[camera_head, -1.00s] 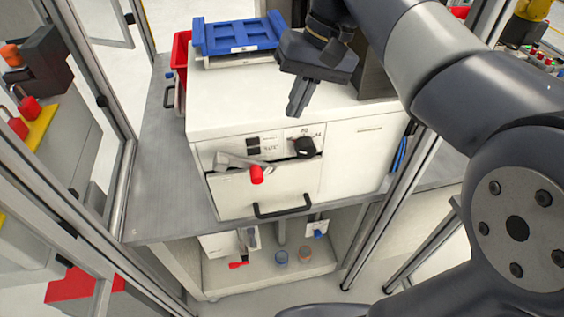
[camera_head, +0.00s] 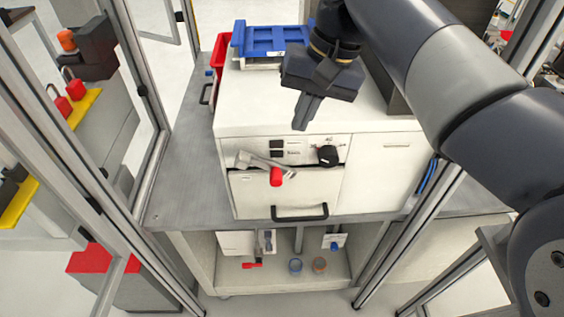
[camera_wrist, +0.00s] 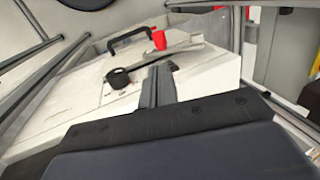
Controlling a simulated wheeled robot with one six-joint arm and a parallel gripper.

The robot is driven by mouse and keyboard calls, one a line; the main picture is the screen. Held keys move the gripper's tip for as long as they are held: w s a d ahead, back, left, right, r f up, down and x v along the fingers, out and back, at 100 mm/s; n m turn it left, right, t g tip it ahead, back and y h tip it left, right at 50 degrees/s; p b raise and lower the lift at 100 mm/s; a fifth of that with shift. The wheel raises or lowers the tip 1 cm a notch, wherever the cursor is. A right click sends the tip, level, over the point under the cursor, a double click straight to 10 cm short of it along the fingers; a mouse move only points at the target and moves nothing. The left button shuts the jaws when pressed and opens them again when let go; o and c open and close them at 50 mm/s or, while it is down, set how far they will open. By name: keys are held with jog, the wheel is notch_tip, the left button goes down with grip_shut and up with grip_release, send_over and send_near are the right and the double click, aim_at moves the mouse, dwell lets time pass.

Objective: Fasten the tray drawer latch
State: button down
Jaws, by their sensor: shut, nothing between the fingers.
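The tray drawer (camera_head: 310,188) is a white front with a black bar handle (camera_head: 300,214), set in a white cabinet on a grey bench. The latch (camera_head: 262,167) is a grey metal lever with a red grip (camera_head: 276,177) lying across the drawer's top edge. In the wrist view the red grip (camera_wrist: 158,40) and black handle (camera_wrist: 128,40) show beyond my fingers. My gripper (camera_head: 302,113) is shut and empty, above the front top edge of the cabinet, up and right of the latch and apart from it.
A black knob (camera_head: 328,155) sits on the panel right of the latch. A blue tray (camera_head: 272,40) and a red bin (camera_head: 220,55) stand at the back left. Metal frame posts rise on both sides. Space before the drawer is open.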

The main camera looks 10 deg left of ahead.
jog(key=x, duration=1.2)
jog(key=shift+p, duration=0.35)
jog(key=shift+d+f, duration=0.1)
jog(key=shift+f, duration=0.05)
notch_tip(320, 180, down, 2)
jog(key=y+b, duration=0.2)
jog(key=b, duration=0.1)
jog(key=shift+g+y, duration=0.3)
jog(key=shift+b+x, duration=1)
jog(key=shift+x, duration=0.65)
jog(key=shift+s+a+f, duration=0.25)
jog(key=shift+a+f, duration=0.5)
jog(key=shift+a, duration=0.05)
jog(key=shift+a+b, duration=0.1)
jog(key=shift+b, duration=0.2)
notch_tip(320, 180, up, 9)
send_over(279, 175)
jog(key=d, duration=0.3)
jog(key=shift+w+a, duration=0.15)
jog(key=shift+w, duration=0.1)
